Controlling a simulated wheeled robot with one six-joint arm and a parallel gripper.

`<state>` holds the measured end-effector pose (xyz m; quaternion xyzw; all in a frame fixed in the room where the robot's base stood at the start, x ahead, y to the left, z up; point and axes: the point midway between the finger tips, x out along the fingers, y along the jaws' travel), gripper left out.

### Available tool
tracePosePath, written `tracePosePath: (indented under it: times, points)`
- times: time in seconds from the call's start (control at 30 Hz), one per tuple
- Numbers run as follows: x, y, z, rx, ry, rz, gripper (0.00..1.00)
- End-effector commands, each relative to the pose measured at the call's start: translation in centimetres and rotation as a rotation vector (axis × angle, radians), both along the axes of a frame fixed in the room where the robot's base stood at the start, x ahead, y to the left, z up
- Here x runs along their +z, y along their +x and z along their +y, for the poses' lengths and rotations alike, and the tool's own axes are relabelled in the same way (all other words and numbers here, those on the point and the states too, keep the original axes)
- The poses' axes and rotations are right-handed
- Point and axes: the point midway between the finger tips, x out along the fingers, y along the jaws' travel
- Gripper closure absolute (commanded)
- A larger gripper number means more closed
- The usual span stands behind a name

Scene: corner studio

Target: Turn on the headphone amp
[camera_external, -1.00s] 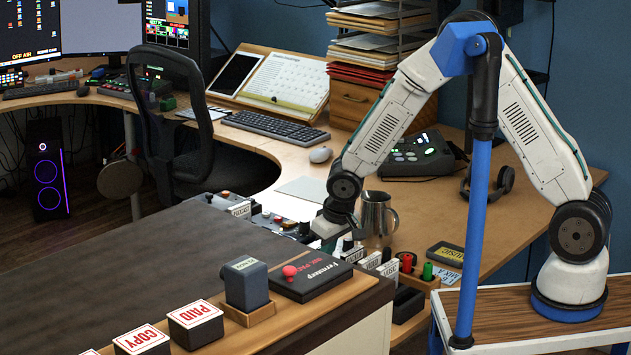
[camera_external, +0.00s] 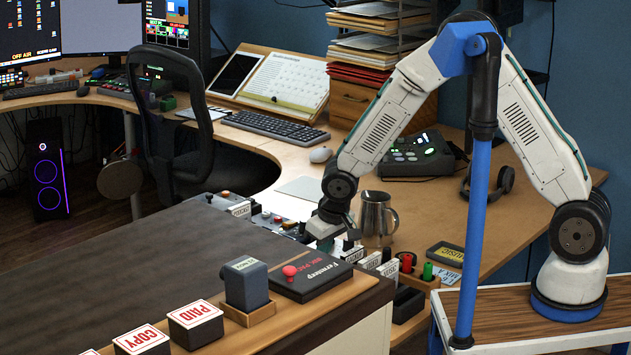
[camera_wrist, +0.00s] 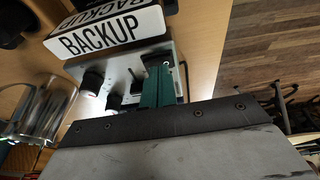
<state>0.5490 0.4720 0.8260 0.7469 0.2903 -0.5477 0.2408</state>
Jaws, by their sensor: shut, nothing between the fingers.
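In the wrist view a small silver box (camera_wrist: 113,73) with several black knobs lies just beyond my gripper (camera_wrist: 162,68). It may be the headphone amp; I read no such name on it. A white label reading "BACKUP" (camera_wrist: 105,35) stands behind it. My green fingers are shut and empty, with their tips over the box's right part, hiding some of it. I cannot tell whether they touch it or a switch there. In the external view my gripper (camera_external: 325,243) points down at the row of small devices, left of a metal mug (camera_external: 376,218). The box is hard to make out there.
The metal mug also shows close by at the left of the wrist view (camera_wrist: 42,108). In the external view a black box with a red button (camera_external: 305,278) and stamps (camera_external: 196,322) stand in front. Small label cards (camera_external: 368,260) stand right of my gripper.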

Motion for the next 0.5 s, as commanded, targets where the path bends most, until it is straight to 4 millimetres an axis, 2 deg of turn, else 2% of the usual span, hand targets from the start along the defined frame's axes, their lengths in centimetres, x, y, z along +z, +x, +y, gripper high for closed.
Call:
tracePosePath:
  times: [0.23,0.5]
  points:
    - [4.2,-0.4,0.5,0.002,0.005,-0.003,1.0]
    - [10.1,-1.9,-0.7,0.002,0.004,-0.002,1.0]
